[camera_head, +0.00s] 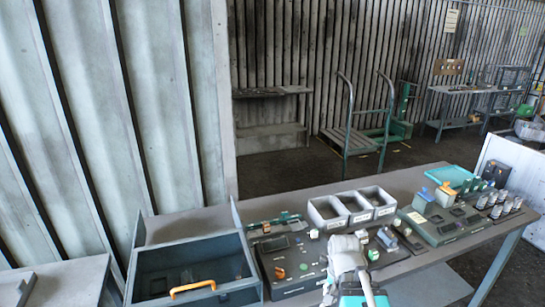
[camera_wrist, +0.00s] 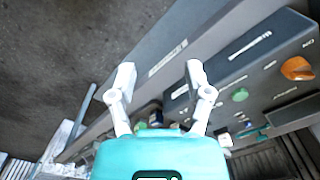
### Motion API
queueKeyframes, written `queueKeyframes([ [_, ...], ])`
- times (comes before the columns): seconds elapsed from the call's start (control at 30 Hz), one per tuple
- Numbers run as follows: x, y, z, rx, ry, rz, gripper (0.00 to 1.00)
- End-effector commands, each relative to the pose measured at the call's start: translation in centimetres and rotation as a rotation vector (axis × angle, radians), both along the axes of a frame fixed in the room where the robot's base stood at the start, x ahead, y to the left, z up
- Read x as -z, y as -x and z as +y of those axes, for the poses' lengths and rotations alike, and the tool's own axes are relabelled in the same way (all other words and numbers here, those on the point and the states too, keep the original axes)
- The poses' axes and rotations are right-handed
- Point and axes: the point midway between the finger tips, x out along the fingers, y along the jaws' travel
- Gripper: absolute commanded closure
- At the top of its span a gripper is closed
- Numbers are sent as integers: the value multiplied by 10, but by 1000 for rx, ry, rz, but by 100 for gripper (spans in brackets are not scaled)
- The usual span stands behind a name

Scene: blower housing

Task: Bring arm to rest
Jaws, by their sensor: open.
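My gripper (camera_wrist: 160,78) shows in the wrist view with its two white fingers spread apart and nothing between them. Its body is teal. In the head view my pale arm with a teal part (camera_head: 364,299) stands at the bottom middle, in front of the table and over the right side of a dark panel (camera_head: 290,290). The panel carries an orange knob and small green parts; the orange knob (camera_wrist: 297,68) also shows at the right of the wrist view.
A grey bin with an orange handle (camera_head: 193,288) sits left of the panel. White open boxes (camera_head: 328,215) stand behind it. A dark green fixture board (camera_head: 440,232) with several metal cylinders is at the right. A cart (camera_head: 350,141) stands beyond the table on open floor.

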Motion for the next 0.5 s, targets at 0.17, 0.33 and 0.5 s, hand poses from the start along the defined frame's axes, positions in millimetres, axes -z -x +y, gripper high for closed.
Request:
queueKeyframes([
  [0.17,0,7,10,-251,0,0,36],
  [0.33,0,10,15,-405,0,0,36],
  [0.5,0,11,15,-460,1,1,36],
])
